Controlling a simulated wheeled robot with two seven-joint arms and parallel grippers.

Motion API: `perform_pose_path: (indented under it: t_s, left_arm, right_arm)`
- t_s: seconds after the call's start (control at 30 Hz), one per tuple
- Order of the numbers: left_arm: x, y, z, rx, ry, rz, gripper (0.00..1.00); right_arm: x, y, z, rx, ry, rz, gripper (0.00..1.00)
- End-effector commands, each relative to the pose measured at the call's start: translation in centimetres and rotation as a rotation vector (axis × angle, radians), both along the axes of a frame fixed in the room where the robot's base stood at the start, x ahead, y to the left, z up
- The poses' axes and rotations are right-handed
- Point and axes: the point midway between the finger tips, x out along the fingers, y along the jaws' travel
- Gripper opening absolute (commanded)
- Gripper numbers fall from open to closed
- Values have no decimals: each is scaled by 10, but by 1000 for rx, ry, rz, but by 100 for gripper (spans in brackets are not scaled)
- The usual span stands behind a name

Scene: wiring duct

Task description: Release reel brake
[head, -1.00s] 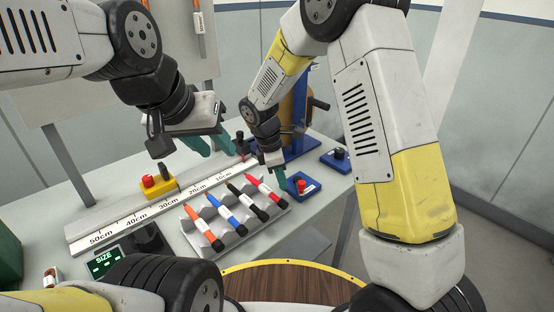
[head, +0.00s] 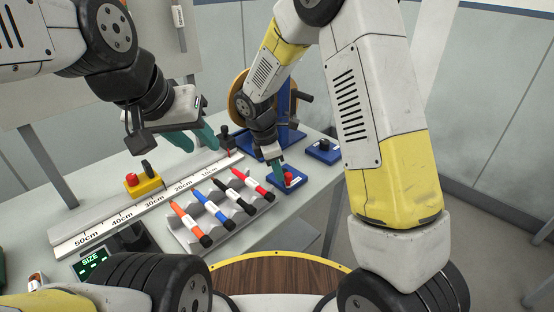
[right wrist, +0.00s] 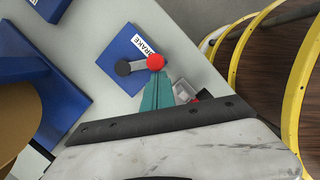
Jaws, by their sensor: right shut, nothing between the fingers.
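The reel brake is a blue plate (right wrist: 117,53) labelled BRAKE, with a grey lever running from a black pivot (right wrist: 122,68) to a red knob (right wrist: 156,62). In the head view the red knob (head: 289,176) is at the table's right part. My right gripper (right wrist: 157,80) is shut and empty, its teal fingertips right at the red knob; I cannot tell whether they touch. It also shows in the head view (head: 283,178). The reel (head: 237,92) stands behind my right forearm, partly hidden. My left gripper (head: 197,140) is open and empty above the ruler.
A second blue plate with a black knob (head: 324,147) lies right of the brake, near the blue reel stand (head: 285,105). A grey rack (head: 236,214) of coloured markers lies in front. A long ruler (head: 125,211) and yellow button box (head: 145,183) are left.

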Motion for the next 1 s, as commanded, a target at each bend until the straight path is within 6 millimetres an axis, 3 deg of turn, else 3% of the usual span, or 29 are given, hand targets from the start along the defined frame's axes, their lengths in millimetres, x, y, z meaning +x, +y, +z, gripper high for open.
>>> perform_pose_path:
  t_s: [0.43,1.0]
  left_arm:
    - [0,0,0,0,0,0,36]
    - [0,0,0,0,0,0,36]
  right_arm:
    - [-2,-13,0,-1,1,143,0]
    - [4,-50,0,0,-1,669,0]
